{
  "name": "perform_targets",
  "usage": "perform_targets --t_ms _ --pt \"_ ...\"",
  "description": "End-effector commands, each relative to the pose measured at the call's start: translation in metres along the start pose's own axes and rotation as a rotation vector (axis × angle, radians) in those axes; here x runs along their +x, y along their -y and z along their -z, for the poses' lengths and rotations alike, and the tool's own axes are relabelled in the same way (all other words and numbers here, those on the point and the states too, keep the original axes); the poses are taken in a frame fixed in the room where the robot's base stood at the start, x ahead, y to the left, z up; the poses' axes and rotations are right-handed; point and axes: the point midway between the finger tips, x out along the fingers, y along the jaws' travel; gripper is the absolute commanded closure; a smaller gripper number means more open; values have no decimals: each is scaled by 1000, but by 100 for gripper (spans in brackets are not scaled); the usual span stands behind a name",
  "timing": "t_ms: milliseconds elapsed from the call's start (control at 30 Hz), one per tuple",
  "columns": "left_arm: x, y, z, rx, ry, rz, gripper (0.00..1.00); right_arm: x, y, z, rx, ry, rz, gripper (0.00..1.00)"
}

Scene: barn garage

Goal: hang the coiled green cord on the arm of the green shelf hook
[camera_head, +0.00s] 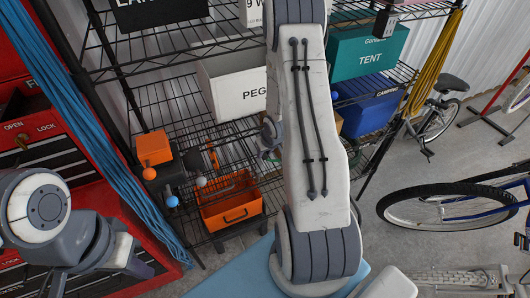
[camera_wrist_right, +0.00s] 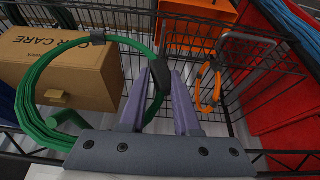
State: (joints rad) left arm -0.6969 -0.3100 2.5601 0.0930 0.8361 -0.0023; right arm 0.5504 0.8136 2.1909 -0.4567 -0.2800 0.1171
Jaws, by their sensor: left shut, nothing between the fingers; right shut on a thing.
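The coiled green cord (camera_wrist_right: 33,108) fills the left of the right wrist view as a wide loop with dark wraps. My right gripper (camera_wrist_right: 160,72) is shut on the coil at its right side, by a dark wrap. A short green rod (camera_wrist_right: 68,119), apparently the arm of the green shelf hook, shows inside the loop's outline at lower left; I cannot tell whether the cord touches it. The rest of the hook is hidden. My left gripper (camera_head: 146,268) is low at the left, shut and empty, before the red cabinet.
A brown CAR CARE box (camera_wrist_right: 60,65) stands behind the coil on the wire shelf (camera_head: 170,100). An orange looped item (camera_wrist_right: 206,85) hangs right of my fingers. Blue cords (camera_head: 75,110) hang at the left beside the red tool cabinet (camera_head: 50,130). Bicycles (camera_head: 445,205) stand at the right.

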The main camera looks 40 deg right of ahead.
Motion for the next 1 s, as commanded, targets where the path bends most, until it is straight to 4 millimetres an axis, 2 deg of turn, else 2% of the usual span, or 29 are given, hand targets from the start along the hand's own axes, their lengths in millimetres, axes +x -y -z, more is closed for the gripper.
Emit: perform_targets --t_ms 333,367,400,433,800,1000 --pt "1 0 0 0 0 0 100 3 3 -5 -3 12 5 100" --pt "1 0 0 0 0 0 100 3 3 -5 -3 12 5 58" --pt "1 0 0 0 0 0 100 3 3 -5 -3 13 5 43" --pt "1 0 0 0 0 0 100 3 2 -5 -3 12 5 35" --pt "1 0 0 0 0 0 100 -1 1 -3 -1 7 2 35" --pt "1 0 0 0 0 0 100 -28 1 -1 -2 2 0 35"
